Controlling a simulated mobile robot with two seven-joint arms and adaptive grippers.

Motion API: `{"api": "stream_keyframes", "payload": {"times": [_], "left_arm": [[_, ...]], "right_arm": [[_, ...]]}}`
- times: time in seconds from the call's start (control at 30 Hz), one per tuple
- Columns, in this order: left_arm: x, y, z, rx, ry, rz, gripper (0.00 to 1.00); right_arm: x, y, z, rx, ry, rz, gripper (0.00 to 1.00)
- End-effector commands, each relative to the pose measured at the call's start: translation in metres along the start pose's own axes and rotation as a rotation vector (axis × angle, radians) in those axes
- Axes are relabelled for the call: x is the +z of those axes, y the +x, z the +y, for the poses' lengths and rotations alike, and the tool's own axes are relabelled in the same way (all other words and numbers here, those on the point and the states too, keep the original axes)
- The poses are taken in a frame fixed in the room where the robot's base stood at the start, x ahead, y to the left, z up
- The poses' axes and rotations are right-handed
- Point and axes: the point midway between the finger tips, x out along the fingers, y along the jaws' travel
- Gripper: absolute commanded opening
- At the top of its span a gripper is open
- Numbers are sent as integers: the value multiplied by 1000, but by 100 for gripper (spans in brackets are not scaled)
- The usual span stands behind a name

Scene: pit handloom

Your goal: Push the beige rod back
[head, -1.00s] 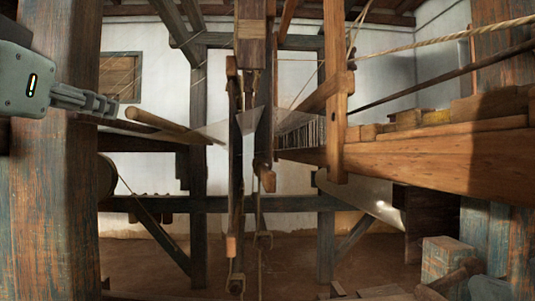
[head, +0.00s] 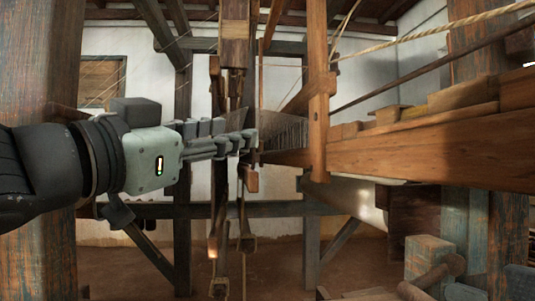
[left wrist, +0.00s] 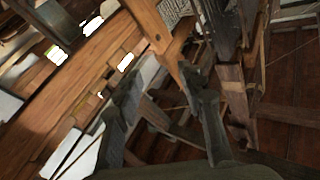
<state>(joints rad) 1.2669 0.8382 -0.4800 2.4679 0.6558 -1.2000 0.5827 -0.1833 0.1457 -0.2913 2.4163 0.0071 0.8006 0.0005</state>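My left gripper (head: 245,140) reaches in from the left in the head view, pointing right at the hanging wooden bars in the middle. In the left wrist view its two fingers (left wrist: 162,85) stand apart with nothing held between them. A brown rounded wooden end (head: 62,112) shows behind my left wrist, in front of the left post. It looks like the end of the beige rod, but I cannot be sure. The rest of the rod is hidden behind my gripper and wrist. My right gripper is not in view.
Upright hanging bars (head: 232,45) stand at the gripper's fingertips. A blue-brown post (head: 35,55) stands at the left.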

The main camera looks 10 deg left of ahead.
Motion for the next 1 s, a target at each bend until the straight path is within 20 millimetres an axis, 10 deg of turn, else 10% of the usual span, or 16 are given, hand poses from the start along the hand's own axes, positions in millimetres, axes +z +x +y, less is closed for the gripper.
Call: {"api": "stream_keyframes", "payload": {"times": [0.4,1.0], "left_arm": [[4,11,60,184,-46,261,39],[6,9,73,221,-73,343,39]], "right_arm": [[2,-10,-1,0,0,0,39],[2,-11,-1,0,0,0,39]]}}
